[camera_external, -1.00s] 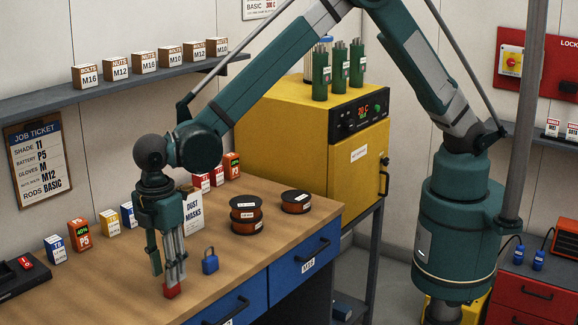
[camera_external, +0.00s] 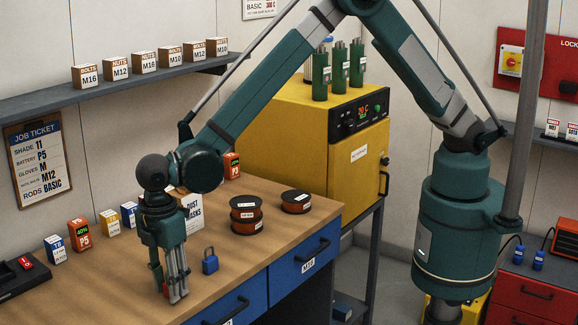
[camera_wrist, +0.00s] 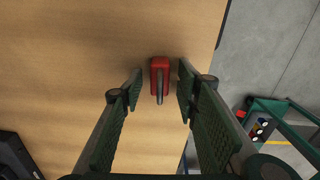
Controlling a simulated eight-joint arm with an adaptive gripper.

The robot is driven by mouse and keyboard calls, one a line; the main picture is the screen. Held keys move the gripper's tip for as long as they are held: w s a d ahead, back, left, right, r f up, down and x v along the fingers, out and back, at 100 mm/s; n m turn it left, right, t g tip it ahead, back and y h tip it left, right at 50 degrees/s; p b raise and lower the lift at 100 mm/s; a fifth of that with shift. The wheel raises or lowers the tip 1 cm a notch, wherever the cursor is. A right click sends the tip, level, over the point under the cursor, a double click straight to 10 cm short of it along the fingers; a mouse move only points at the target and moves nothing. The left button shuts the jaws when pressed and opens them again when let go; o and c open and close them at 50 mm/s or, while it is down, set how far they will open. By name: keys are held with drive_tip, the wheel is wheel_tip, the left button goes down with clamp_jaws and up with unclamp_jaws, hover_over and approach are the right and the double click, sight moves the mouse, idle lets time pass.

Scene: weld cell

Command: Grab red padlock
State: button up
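The red padlock (camera_wrist: 160,66) lies on the wooden bench top. In the wrist view it sits between my two fingertips, its grey shackle pointing toward the palm. My gripper (camera_wrist: 160,78) is open, with a visible gap between each finger and the padlock. In the external view my gripper (camera_external: 172,291) points down close to the bench top near its front edge. There its fingers hide nearly all of the red padlock. A blue padlock (camera_external: 210,262) stands on the bench just right of my gripper.
Orange-labelled spools (camera_external: 246,215) stand on the bench to the right. Small labelled boxes (camera_external: 79,235) stand to the left, by a black device with a red switch (camera_external: 26,263). A dust masks box (camera_external: 194,213) stands behind my gripper. The bench front edge is close.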

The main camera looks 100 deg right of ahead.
drive_tip(key=shift+c, duration=0.3)
drive_tip(key=c, duration=0.9)
drive_tip(key=shift+r, duration=0.1)
drive_tip(key=shift+c, duration=0.2)
drive_tip(key=shift+r, duration=4.95)
